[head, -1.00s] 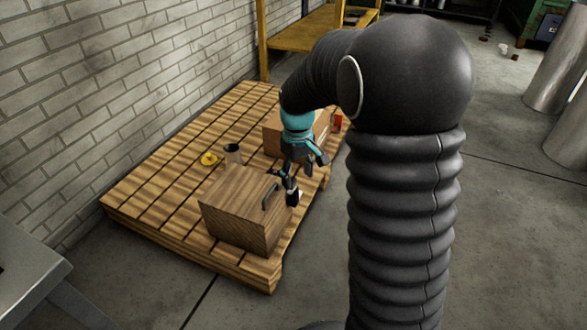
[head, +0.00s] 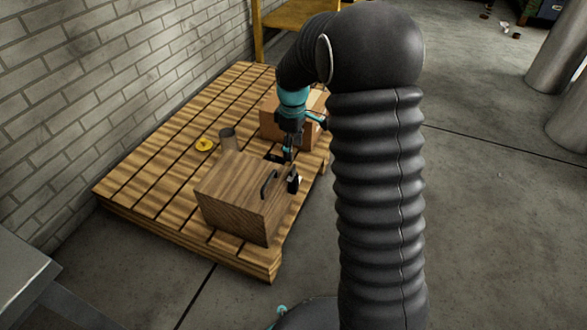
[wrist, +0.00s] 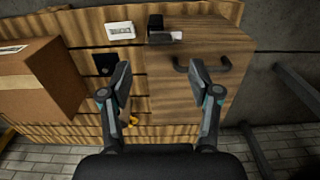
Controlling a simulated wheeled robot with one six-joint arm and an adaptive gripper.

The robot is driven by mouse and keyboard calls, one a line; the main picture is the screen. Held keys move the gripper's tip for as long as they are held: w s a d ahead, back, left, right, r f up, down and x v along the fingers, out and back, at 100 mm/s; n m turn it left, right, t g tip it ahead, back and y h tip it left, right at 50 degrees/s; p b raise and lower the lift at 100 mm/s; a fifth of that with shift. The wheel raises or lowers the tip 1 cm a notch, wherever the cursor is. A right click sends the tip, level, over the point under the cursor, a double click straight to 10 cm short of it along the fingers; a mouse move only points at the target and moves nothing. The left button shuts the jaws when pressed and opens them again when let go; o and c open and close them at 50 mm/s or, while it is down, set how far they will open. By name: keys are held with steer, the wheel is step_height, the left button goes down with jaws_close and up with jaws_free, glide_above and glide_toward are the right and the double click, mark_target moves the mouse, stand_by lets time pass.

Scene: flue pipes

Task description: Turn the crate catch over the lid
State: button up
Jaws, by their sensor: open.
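The wooden crate (head: 232,195) stands on the pallet, with a dark bar handle (head: 268,184) on its lid. A small black catch (head: 293,181) sits at the crate's right side. In the wrist view the catch (wrist: 156,24) is near the top, beside the crate lid (wrist: 205,95) and left of the handle (wrist: 201,66). Whether its arm lies over the lid I cannot tell. My gripper (head: 288,154) is behind the catch in the head view. In the wrist view my gripper (wrist: 159,88) is open and empty, its fingers apart over the crate's edge.
A cardboard box (wrist: 38,80) stands on the pallet (head: 150,165) beyond the crate. A grey cup (head: 227,138) and a yellow round object (head: 205,145) are behind the crate. A small white device (wrist: 120,31) and black flat piece (wrist: 105,64) lie nearby.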

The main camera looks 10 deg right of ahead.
mark_target(293, 168)
step_height(293, 168, down, 9)
steer(key=shift+r+b, duration=0.2)
steer(key=shift+b, duration=0.4)
steer(key=c, duration=1.1)
